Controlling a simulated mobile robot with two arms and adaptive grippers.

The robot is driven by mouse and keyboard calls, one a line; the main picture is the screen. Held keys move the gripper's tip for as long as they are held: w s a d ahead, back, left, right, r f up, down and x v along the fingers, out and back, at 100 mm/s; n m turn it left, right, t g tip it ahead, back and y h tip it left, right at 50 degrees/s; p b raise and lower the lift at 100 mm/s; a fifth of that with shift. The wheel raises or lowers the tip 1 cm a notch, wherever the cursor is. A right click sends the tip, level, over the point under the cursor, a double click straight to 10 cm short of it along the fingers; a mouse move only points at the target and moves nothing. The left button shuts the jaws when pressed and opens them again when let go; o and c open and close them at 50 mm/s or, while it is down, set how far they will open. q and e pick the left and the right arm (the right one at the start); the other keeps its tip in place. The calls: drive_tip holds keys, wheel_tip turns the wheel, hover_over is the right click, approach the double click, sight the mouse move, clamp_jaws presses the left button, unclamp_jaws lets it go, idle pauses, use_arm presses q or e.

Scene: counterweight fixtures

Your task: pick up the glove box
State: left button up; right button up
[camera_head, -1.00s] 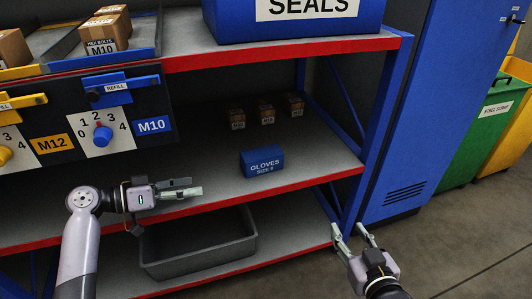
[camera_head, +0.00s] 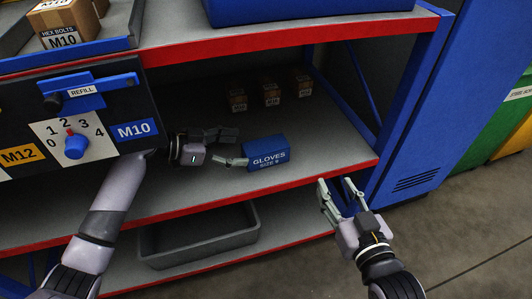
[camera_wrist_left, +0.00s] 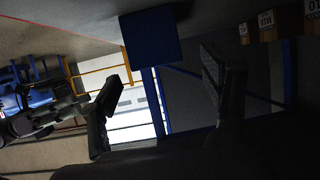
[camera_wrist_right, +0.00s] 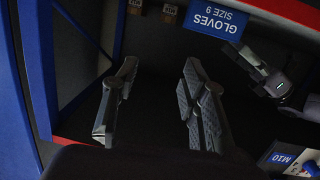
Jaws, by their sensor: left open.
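The glove box (camera_head: 266,152) is a blue box labelled "GLOVES SIZE 9" on the middle shelf. It shows in the left wrist view (camera_wrist_left: 151,38) beyond the open fingers, and in the right wrist view (camera_wrist_right: 214,20) at the top. My left gripper (camera_head: 228,148) is open over the middle shelf, just left of the box, with its fingers pointing at it. Whether a finger touches the box I cannot tell. My right gripper (camera_head: 336,192) is open and empty in front of the shelf's right end, lower and to the right of the box.
Several small cartons (camera_head: 270,93) stand behind the box. The red-edged upper shelf (camera_head: 270,48) hangs above. A grey bin (camera_head: 198,237) sits on the lower shelf. A blue rack post (camera_head: 395,110) and blue cabinet (camera_head: 440,140) stand at right. The middle shelf right of the box is clear.

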sight(249, 149)
use_arm(q)
drive_tip(key=x, duration=0.4)
drive_tip(key=shift+d+b, duration=0.2)
drive_tip(key=shift+b, duration=0.1)
drive_tip(key=b+x, duration=0.1)
drive_tip(key=x, duration=0.3)
drive_tip(key=shift+d+r, duration=0.1)
drive_tip(key=shift+d, duration=0.05)
drive_tip(key=shift+w+d, duration=0.1)
drive_tip(key=shift+d, duration=0.1)
use_arm(e)
wheel_tip(249, 149, up, 9)
drive_tip(key=a+t+y, duration=0.1)
drive_tip(key=t, duration=0.4)
drive_tip(key=shift+s+f+y, duration=0.15)
drive_tip(key=shift+y, duration=0.15)
use_arm(q)
drive_tip(key=shift+c, duration=0.6)
use_arm(e)
drive_tip(key=shift+a, duration=0.1)
use_arm(q)
drive_tip(key=c, duration=1.2)
drive_tip(key=shift+c, duration=0.6)
drive_tip(key=shift+r, duration=0.1)
